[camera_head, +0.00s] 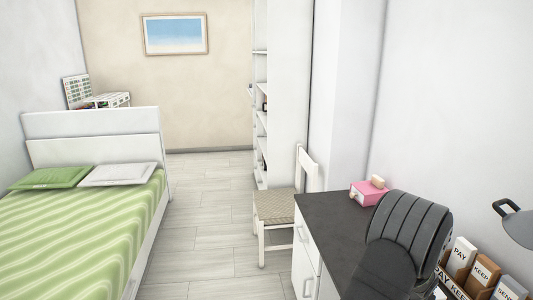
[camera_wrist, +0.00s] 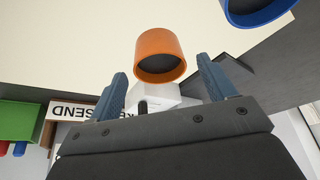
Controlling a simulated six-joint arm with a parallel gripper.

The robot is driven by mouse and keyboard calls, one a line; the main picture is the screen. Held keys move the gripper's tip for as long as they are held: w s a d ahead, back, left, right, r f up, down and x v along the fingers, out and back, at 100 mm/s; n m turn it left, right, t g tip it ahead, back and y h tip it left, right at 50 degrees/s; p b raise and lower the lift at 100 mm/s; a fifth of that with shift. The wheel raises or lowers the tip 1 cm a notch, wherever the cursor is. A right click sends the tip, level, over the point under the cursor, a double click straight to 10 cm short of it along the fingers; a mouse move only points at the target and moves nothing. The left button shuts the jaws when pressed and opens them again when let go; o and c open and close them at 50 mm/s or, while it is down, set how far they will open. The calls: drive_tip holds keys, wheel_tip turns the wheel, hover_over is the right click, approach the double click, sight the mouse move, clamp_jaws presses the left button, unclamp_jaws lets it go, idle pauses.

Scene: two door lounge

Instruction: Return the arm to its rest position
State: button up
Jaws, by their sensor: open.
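My gripper (camera_wrist: 163,68) shows in the wrist view with its two blue fingers spread apart. Nothing is held between them. An orange cup (camera_wrist: 158,45) shows beyond the fingertips, its dark opening facing the camera. I cannot tell its distance from the fingers. My gripper's fingers do not show in the head view. A dark grey ribbed form (camera_head: 405,235) there covers part of the desk, and I cannot tell if it is my arm.
The dark desk (camera_head: 326,223) holds a pink box (camera_head: 368,196) and labelled holders (camera_head: 484,272) near a lamp (camera_head: 520,228). The wrist view shows a blue cup (camera_wrist: 256,12) and a green object (camera_wrist: 20,122). A white chair (camera_head: 279,207) stands beside the desk. Floor (camera_head: 205,225) is clear.

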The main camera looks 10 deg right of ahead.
drive_tip(key=shift+x, duration=1.55)
drive_tip(key=shift+r, duration=0.2)
